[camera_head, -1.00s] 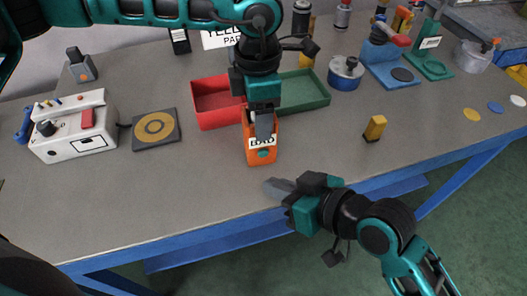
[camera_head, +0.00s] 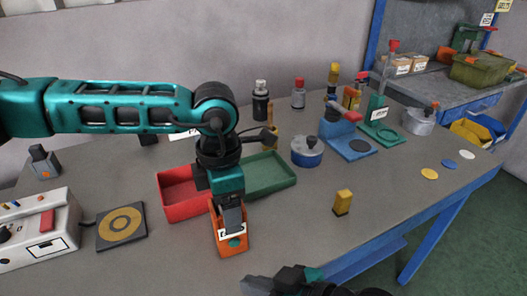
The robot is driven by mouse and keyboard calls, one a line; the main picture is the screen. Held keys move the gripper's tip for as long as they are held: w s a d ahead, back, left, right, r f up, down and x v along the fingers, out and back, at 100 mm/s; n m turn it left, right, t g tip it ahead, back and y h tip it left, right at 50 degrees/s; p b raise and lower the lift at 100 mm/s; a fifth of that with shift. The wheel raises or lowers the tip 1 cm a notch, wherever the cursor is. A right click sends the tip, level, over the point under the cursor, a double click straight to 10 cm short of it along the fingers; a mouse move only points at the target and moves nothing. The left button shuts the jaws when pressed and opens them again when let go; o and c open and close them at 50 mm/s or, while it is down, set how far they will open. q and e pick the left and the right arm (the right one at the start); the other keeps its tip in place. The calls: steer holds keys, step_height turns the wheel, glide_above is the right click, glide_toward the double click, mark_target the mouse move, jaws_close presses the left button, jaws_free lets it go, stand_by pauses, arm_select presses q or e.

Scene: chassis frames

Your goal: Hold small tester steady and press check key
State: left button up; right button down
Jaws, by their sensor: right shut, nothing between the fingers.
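The small tester (camera_head: 232,245) is an orange box with a green round key (camera_head: 235,243) near its front end. It sits on the grey bench in front of the red tray. My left gripper (camera_head: 232,220) reaches down over the tester's rear part. Its fingers overlap the tester and cover most of a white label; whether they are closed on it I cannot tell. My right gripper (camera_head: 258,284) is shut and empty at the bottom of the view, in front of and apart from the tester. The lower part of that arm is cut off.
A red tray (camera_head: 172,203) and green tray (camera_head: 275,182) stand behind the tester. A dark pad with a yellow ring (camera_head: 122,227) and a white device (camera_head: 58,245) are left. A yellow block (camera_head: 342,202) stands right. Bench space between block and tester is clear.

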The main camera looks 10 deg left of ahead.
arm_select(q)
steer(key=o, duration=0.3)
